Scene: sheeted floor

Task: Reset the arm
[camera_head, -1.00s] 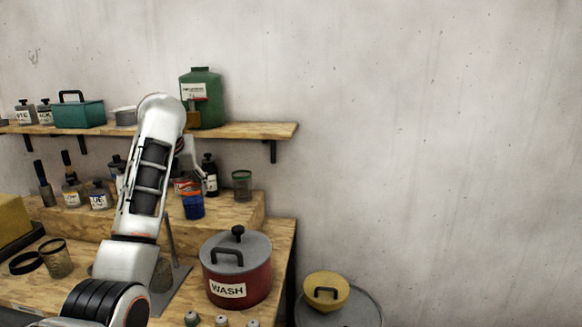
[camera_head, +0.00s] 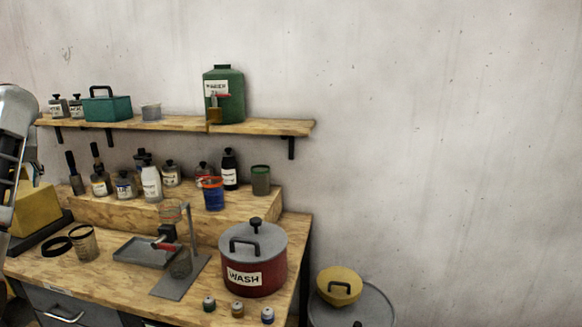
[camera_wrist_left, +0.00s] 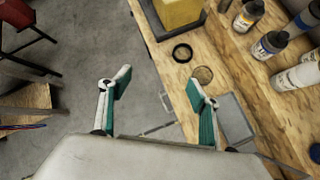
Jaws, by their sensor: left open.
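My left gripper (camera_wrist_left: 158,85) shows in the left wrist view with its two green-padded fingers spread apart and nothing between them. It hangs over the grey floor and the left edge of the workbench. In the head view only part of my left arm (camera_head: 14,125) shows at the far left edge, and its gripper is not clearly visible there. My right arm and gripper are not in view.
A wooden workbench (camera_head: 95,268) holds a red WASH pot (camera_head: 262,275), a grey tray (camera_head: 140,252), a yellow block (camera_head: 36,209) and several bottles. A shelf (camera_head: 180,124) carries a green jug (camera_head: 232,92) and teal box (camera_head: 107,107).

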